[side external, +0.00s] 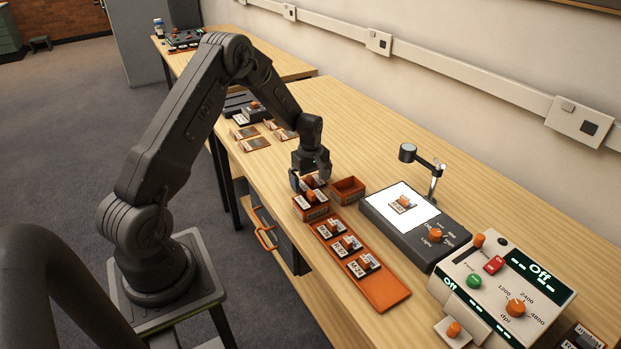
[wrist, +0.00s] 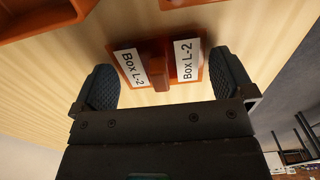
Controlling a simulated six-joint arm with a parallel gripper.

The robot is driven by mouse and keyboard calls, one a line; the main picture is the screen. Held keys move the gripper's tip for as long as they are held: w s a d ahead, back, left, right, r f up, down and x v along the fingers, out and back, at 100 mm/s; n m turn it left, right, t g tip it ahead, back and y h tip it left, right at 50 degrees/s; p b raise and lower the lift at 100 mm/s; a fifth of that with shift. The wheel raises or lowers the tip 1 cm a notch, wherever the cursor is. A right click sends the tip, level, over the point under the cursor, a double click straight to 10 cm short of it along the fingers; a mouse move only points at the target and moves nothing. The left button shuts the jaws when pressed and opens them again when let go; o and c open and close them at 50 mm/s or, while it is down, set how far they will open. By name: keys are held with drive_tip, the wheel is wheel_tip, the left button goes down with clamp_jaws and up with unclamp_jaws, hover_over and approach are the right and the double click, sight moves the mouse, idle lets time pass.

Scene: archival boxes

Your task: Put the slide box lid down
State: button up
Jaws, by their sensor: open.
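The slide box lid (wrist: 154,51) is orange, with a raised grip between two white "Box L-2" labels. In the wrist view it lies between my fingers, with a gap visible on the left. My gripper (wrist: 162,80) is open around it. The lid partly shows under the fingers there. An open, empty-looking orange box (side external: 348,189) stands just right of my gripper. I cannot tell what the lid rests on.
A long orange tray (side external: 388,292) holds several labelled pieces in front. A light panel (side external: 385,205) with a lamp arm (side external: 437,180) stands to the right, and a control console (side external: 505,285) is nearer right. Small cards (side external: 255,143) lie behind on the left. Bare bench lies toward the wall.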

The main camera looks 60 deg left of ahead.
sight(310, 177)
drive_tip(key=s+d+r+m+t, duration=0.1)
drive_tip(key=d+r+m, duration=0.15)
drive_tip(key=r, duration=0.75)
drive_tip(key=s+d+r+m, duration=0.1)
drive_tip(key=d+r, duration=0.3)
drive_tip(key=r, duration=0.6)
drive_tip(key=s+d+r+m+t, duration=0.2)
drive_tip(key=s+d+r+m, duration=0.4)
drive_tip(key=d, duration=0.3)
drive_tip(key=s+d+r+m+t, duration=0.1)
drive_tip(key=s+d+m, duration=0.3)
drive_tip(key=s, duration=0.4)
drive_tip(key=s+d+r+m+t, duration=0.1)
drive_tip(key=s+d+r+m, duration=0.1)
drive_tip(key=s+d+m, duration=0.2)
drive_tip(key=s+d, duration=0.1)
drive_tip(key=s, duration=0.2)
drive_tip(key=shift+s+d+r+t, duration=0.2)
drive_tip(key=shift+s+t, duration=0.1)
drive_tip(key=shift+s, duration=0.05)
drive_tip(key=shift+m, duration=0.25)
